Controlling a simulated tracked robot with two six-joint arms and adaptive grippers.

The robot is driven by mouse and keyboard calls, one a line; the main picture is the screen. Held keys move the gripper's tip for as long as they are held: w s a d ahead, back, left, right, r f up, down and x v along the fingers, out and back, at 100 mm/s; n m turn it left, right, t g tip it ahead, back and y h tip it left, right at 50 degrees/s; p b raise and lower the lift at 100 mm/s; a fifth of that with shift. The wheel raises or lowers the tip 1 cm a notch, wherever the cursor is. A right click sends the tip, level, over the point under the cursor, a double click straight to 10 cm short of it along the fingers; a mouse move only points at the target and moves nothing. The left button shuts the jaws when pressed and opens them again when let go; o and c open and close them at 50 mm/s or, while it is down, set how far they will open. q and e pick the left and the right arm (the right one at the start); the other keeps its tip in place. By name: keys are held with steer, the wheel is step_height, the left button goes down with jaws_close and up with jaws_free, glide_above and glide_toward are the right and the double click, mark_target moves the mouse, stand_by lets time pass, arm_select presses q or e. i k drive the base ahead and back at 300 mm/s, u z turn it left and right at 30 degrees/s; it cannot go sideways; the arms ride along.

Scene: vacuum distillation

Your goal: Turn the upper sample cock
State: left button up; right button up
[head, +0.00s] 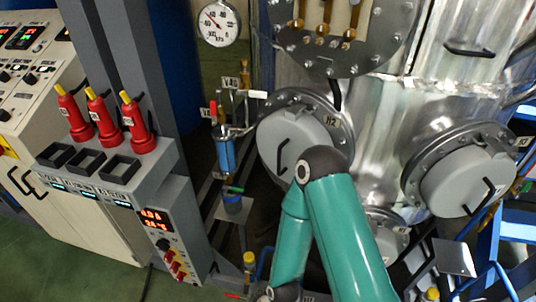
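A narrow sampling line with a blue cylinder (226,154) stands left of the large steel vessel (375,115). Above the cylinder are small valve parts with a red handle (213,109) and a white lever (257,94) pointing right. A green handle (236,189) sits below the cylinder, above a dark blue container (233,205). I cannot tell for sure which handle is the upper sample cock. One of my teal arms rises from the bottom, bends at its elbow in front of the vessel and goes back down. Neither gripper shows in the head view.
A round gauge (218,23) hangs above the sampling line. A grey post (128,65) and a rack with several red tools (104,118) stand to the left. Round flanged covers with black handles, such as the right one (468,184), stick out from the vessel. Green floor (60,255) is clear at lower left.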

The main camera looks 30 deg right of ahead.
mark_target(213, 103)
steer(key=u, duration=0.4)
steer(key=i, duration=0.1)
steer(key=z, duration=0.9)
steer(key=k, duration=0.95)
steer(key=z, duration=0.15)
steer(key=i, duration=0.95)
steer(key=u, duration=0.2)
steer(key=k, duration=0.9)
steer(key=z, duration=0.2)
steer(key=i, duration=0.6)
